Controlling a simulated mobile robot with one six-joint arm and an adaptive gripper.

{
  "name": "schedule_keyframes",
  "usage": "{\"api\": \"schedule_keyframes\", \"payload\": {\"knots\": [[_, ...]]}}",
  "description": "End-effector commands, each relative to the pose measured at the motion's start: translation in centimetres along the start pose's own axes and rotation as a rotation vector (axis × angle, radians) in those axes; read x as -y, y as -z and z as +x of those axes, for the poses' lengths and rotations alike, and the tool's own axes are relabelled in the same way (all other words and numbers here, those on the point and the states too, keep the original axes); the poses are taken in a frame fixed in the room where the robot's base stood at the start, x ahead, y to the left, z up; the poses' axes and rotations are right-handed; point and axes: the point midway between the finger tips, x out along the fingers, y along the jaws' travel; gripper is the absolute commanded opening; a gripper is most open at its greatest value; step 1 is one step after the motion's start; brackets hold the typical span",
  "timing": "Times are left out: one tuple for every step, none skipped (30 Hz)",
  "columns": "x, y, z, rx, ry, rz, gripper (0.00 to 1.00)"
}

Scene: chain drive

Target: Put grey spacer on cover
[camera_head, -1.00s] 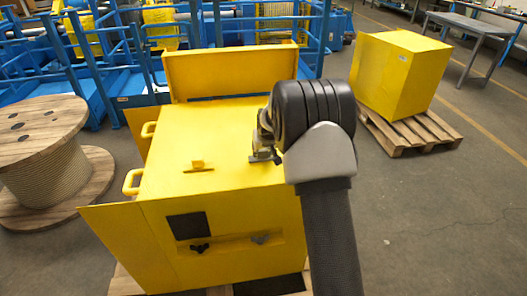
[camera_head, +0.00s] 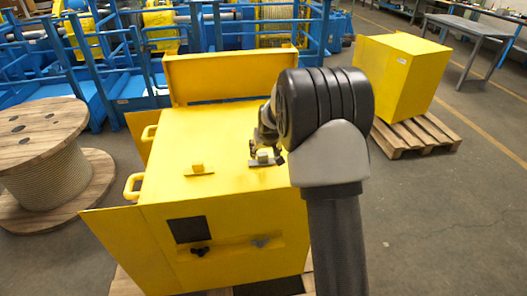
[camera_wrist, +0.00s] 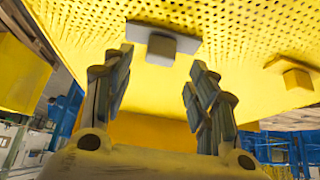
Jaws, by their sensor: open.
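The grey spacer (camera_head: 263,160) is a small block on a flat base, on the top of the yellow cover (camera_head: 225,135), towards its right side. In the wrist view the grey spacer (camera_wrist: 160,44) shows against the perforated yellow cover surface (camera_wrist: 230,30). My gripper (camera_head: 267,153) is close at the grey spacer, partly hidden by my own wrist. In the wrist view my gripper (camera_wrist: 160,59) is open, its fingers apart with nothing between them. The spacer shows just beyond the fingertips and looks clear of them.
A similar yellow piece (camera_head: 198,169) sits on the cover left of the grey spacer; it also shows in the wrist view (camera_wrist: 297,77). A raised yellow lid (camera_head: 230,75) stands behind. Yellow handles (camera_head: 133,186) are on the left side.

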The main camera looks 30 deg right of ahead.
Motion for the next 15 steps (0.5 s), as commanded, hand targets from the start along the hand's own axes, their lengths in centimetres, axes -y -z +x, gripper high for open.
{"api": "schedule_keyframes", "payload": {"knots": [[0.0, 0.2, -1.5, -0.002, 0.000, 0.000, 0.53], [0.0, 0.2, -2.2, -0.002, 0.000, 0.000, 0.53], [0.0, 0.2, -3.0, -0.001, 0.000, 0.000, 0.53], [0.0, 0.2, -3.5, -0.001, 0.000, 0.000, 0.53], [0.0, 0.2, -4.1, -0.001, 0.000, 0.000, 0.53], [0.0, 0.1, -4.7, -0.001, 0.000, 0.000, 0.53], [0.0, 0.1, -5.2, -0.001, 0.000, 0.000, 0.53], [0.0, 0.1, -5.5, -0.001, -0.001, 0.000, 0.53], [0.0, 0.1, -6.0, -0.001, -0.001, 0.000, 0.53], [0.0, 0.1, -6.2, -0.001, -0.001, 0.000, 0.53], [0.0, 0.0, -6.5, 0.000, -0.001, 0.000, 0.53], [0.0, 0.0, -6.7, 0.001, -0.001, 0.000, 0.53], [0.0, 0.0, -6.8, 0.001, -0.001, 0.000, 0.53], [0.0, 0.0, -6.9, 0.001, -0.001, 0.000, 0.53], [0.0, 0.0, -7.0, 0.001, -0.001, 0.000, 0.53]]}}
